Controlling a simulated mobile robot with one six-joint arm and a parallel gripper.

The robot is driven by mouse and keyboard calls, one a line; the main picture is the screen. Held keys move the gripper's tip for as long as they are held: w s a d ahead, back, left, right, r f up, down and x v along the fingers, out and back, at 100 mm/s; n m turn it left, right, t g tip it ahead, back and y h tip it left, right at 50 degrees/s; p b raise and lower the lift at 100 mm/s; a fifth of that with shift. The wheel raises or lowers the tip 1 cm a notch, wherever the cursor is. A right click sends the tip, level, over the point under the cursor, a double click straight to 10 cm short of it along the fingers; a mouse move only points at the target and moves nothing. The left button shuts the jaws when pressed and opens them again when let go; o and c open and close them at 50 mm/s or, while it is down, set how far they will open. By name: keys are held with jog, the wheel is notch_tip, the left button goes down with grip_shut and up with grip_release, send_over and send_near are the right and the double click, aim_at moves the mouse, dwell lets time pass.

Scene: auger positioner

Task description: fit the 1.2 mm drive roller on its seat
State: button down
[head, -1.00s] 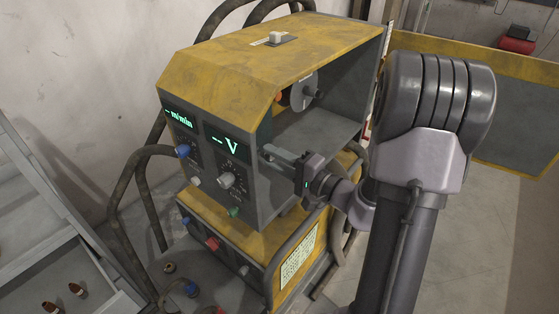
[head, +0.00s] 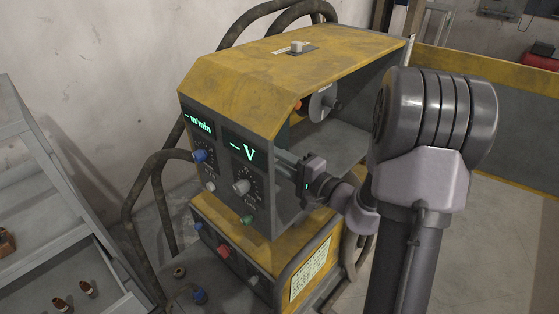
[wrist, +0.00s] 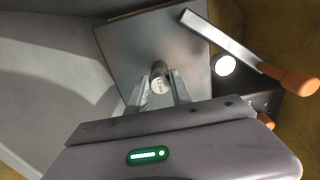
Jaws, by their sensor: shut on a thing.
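My gripper (wrist: 162,92) is shut on the small grey drive roller (wrist: 160,85), whose marked round face shows between the fingertips in the wrist view. A short shaft-like part stands just behind it, in front of a square metal plate (wrist: 130,45). I cannot tell whether the roller touches that part or sits on it; the seat is not clearly visible. In the head view my gripper (head: 288,168) reaches into the open side of the yellow and grey wire feeder (head: 250,85), behind its front panel. The roller is hidden there.
A metal lever with an orange handle (wrist: 288,80) slants beside the plate. A wire spool (head: 321,104) sits inside the feeder's upper compartment. The front panel (head: 235,180) has knobs and lit displays. A grey tray (head: 90,270) at left holds small brown parts.

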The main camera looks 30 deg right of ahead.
jog(key=c, duration=1.1)
grip_release()
jog(key=shift+o, duration=0.2)
jog(key=p+v, duration=0.1)
jog(key=v, duration=1.6)
jog(key=shift+s+p, duration=0.2)
jog(key=shift+p, duration=0.2)
